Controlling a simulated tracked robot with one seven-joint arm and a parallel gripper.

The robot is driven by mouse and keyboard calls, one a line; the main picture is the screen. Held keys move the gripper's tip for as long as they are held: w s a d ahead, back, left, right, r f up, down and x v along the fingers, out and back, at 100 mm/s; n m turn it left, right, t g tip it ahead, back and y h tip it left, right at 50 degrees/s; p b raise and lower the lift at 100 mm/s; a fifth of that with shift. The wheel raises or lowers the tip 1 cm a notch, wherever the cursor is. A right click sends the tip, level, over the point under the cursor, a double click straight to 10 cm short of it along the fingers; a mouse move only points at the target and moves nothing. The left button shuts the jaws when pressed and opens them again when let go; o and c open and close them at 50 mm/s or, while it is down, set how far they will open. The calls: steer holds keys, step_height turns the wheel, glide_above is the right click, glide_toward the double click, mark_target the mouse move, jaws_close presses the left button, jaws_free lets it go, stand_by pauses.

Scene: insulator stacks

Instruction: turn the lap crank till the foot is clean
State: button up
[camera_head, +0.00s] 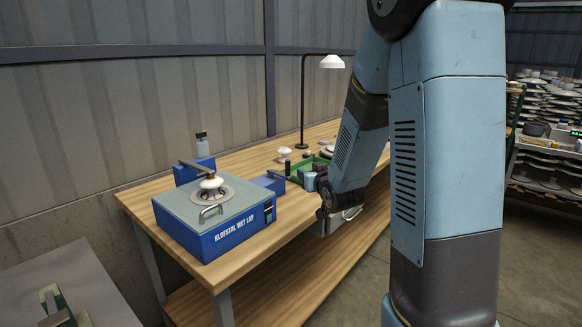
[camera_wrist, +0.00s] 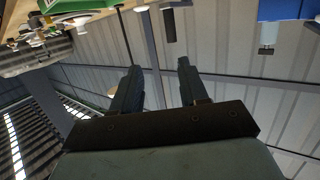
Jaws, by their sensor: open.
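The blue wet lap (camera_head: 213,232) stands on the near left end of the wooden bench, with a grey top. A white insulator (camera_head: 211,183) sits on the round plate (camera_head: 233,196) in that top, under a dark arm (camera_head: 195,169). A bent metal handle (camera_head: 211,212) shows at the plate's front; I cannot tell whether it is the crank. The insulator's foot is hidden, so its cleanness cannot be told. My gripper (camera_wrist: 157,82) is open and empty in the wrist view. In the head view my arm's end is right of the lap, apart from it.
A small blue box (camera_head: 268,182), a green tray (camera_head: 306,166), a small white insulator (camera_head: 284,153) and a lamp (camera_head: 331,62) stand along the bench. A bottle (camera_head: 202,145) is behind the lap. Shelves of insulators (camera_head: 550,110) are at right. Bare wood lies before the small box.

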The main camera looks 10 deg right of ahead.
mark_target(289, 167)
steer(key=w+a+f, duration=0.1)
steer(key=w, duration=0.4)
steer(key=w+a+f+t+y, duration=0.1)
steer(key=w, duration=0.4)
steer(key=w+a+f+t, duration=0.1)
steer(key=w, duration=0.4)
steer(key=shift+w+a+f+n+y, duration=0.1)
steer(key=shift+w+f+n+y, duration=0.05)
steer(key=shift+n+y, duration=0.2)
steer(key=shift+c, duration=0.2)
jaws_close()
